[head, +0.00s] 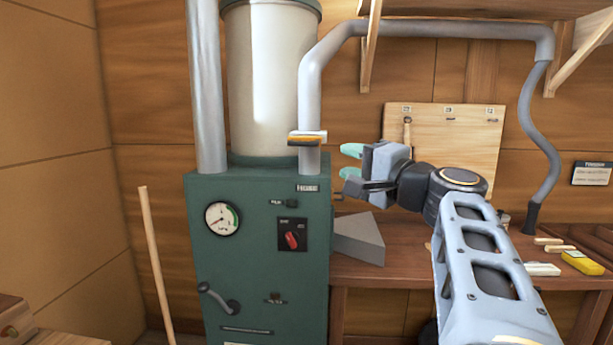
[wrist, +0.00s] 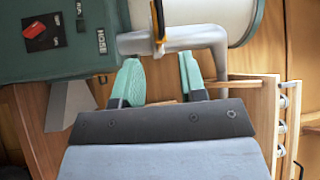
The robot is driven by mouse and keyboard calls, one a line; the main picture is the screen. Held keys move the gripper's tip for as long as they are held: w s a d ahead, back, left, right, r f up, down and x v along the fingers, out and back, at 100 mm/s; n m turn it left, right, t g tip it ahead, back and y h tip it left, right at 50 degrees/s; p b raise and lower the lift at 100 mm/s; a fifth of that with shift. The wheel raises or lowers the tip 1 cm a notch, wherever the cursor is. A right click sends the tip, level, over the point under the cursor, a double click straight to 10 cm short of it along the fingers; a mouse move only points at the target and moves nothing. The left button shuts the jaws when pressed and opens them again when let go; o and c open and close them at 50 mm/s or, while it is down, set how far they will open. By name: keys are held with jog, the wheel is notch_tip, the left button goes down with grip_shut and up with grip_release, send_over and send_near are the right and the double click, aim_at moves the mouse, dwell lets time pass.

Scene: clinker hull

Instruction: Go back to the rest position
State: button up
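My gripper (head: 350,161) is in front of the wooden wall, just right of the grey pipe on the green machine in the head view. Its two teal fingertips stand apart in the wrist view (wrist: 160,80), with nothing between them. My arm reaches in from the lower right of the head view. A collar with orange and white parts (head: 307,139) sits on the grey pipe (head: 309,100), close to the left of my fingertips. The collar also shows at the top of the wrist view (wrist: 158,25), apart from the fingers.
The green machine (head: 258,260) has a gauge (head: 222,219), a red switch (head: 291,239) and a lever (head: 220,298). A workbench (head: 375,271) with a yellow block (head: 581,262) is at right. A wooden pole (head: 156,265) leans at left. A shelf (head: 480,28) hangs above.

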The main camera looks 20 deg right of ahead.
notch_tip(320, 180, down, 20)
jog(key=s+a+n+g+h+p, duration=0.1)
jog(key=n+g+h+p, duration=0.25)
jog(key=g, duration=0.55)
jog(key=s+a+f+n+g+h+p, duration=0.2)
jog(key=s+a+f+n+g+p, duration=0.4)
jog(key=s+a+n+p, duration=0.3)
jog(key=shift+s+a+f+p, duration=0.25)
jog(key=shift+a+f+p, duration=0.05)
jog(key=shift+a, duration=0.4)
jog(key=shift+n, duration=0.25)
